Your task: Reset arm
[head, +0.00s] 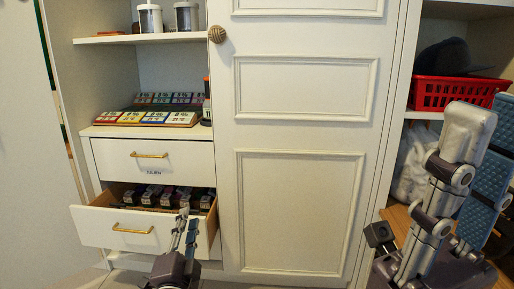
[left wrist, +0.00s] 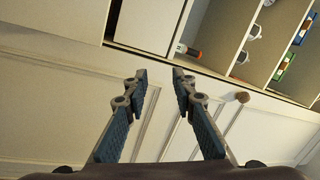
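My left gripper (head: 186,228) is at the bottom of the head view, in front of the open lower drawer (head: 110,229). In the left wrist view the two blue-padded fingers of this gripper (left wrist: 160,85) stand apart with nothing between them, so it is open and empty. My right gripper (head: 478,150) is large and close at the right edge of the head view, pointing up. A blue pad shows beyond its nearer grey finger, so its fingers look apart, and I see nothing held.
The open drawer holds several small dark boxes (head: 155,194). Above it are a shut drawer (head: 150,161), a rack of coloured cards (head: 153,119) and two canisters. A white door (head: 305,140) fills the middle. A red basket (head: 455,93) with a dark cap stands on the right shelf.

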